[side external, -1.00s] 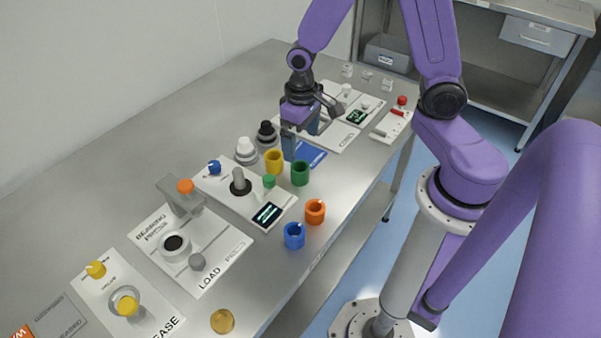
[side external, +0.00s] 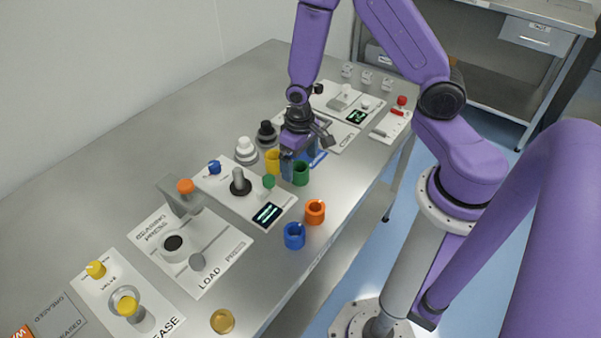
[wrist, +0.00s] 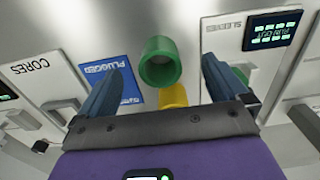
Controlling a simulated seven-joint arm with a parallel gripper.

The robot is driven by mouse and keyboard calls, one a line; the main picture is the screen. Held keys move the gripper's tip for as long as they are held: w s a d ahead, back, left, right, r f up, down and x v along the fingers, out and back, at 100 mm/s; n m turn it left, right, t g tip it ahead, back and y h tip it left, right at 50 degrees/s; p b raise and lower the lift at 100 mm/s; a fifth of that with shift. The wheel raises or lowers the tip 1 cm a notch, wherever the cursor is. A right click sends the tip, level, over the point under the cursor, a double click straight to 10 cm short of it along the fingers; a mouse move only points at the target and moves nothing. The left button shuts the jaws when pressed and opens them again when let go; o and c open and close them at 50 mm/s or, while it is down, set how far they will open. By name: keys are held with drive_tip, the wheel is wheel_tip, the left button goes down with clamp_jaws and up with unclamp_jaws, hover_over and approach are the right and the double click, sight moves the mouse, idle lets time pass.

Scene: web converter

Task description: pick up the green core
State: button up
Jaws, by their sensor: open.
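The green core (side external: 301,173) is a hollow green cylinder standing upright on the metal table, right of the yellow core (side external: 272,161). In the wrist view the green core (wrist: 160,62) lies ahead of my gripper (wrist: 158,80), between the lines of its two blue-grey fingers. The fingers are spread wide and nothing is between them in grip. In the side view my gripper (side external: 295,160) is low, just behind and above the green core, and partly covers the blue pad. I cannot tell whether a finger touches the core.
The yellow core (wrist: 174,96) is close to the green one. An orange core (side external: 315,212) and a blue core (side external: 294,236) stand nearer the front edge. The blue plugged pad (wrist: 112,82) lies beside the green core. A panel with a screen (side external: 267,214) and knobs is to the left.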

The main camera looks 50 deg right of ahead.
drive_tip(key=shift+f, duration=0.35)
idle(0.4)
drive_tip(key=c, duration=1.4)
drive_tip(key=shift+r, duration=3)
